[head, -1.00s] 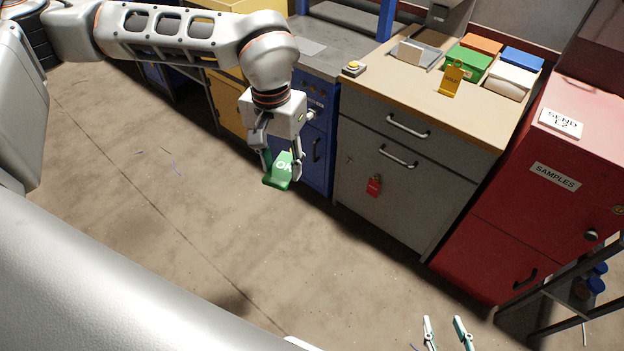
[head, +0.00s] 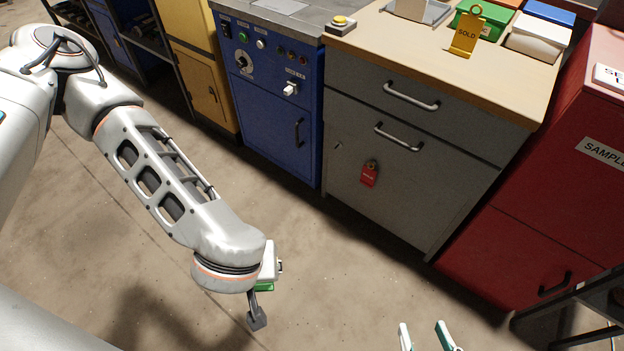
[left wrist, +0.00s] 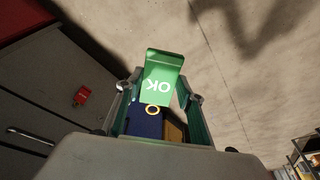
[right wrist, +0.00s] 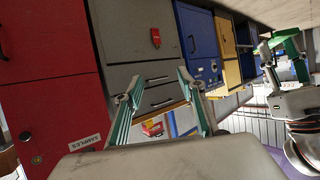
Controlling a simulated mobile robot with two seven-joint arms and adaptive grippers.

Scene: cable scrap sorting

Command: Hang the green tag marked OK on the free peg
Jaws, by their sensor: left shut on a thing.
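The green tag (left wrist: 163,76) marked OK is between the fingers of my left gripper (left wrist: 160,92) in the left wrist view, with a yellow ring at its near end. In the head view my left wrist hides most of the tag; only a green edge (head: 265,286) shows, above the floor and apart from the grey cabinet (head: 400,165). On the cabinet door a red tag (head: 368,177) hangs from a peg, and a small bare peg (head: 338,146) shows to its left. My right gripper (head: 423,328) is open and empty at the bottom; it also shows in the right wrist view (right wrist: 155,88).
A blue cabinet (head: 270,120) with switches stands left of the grey one, a red cabinet (head: 535,210) right of it. The worktop holds a yellow tag (head: 465,36) marked SOLD, bins and a yellow button (head: 340,22). The floor before the grey door is clear.

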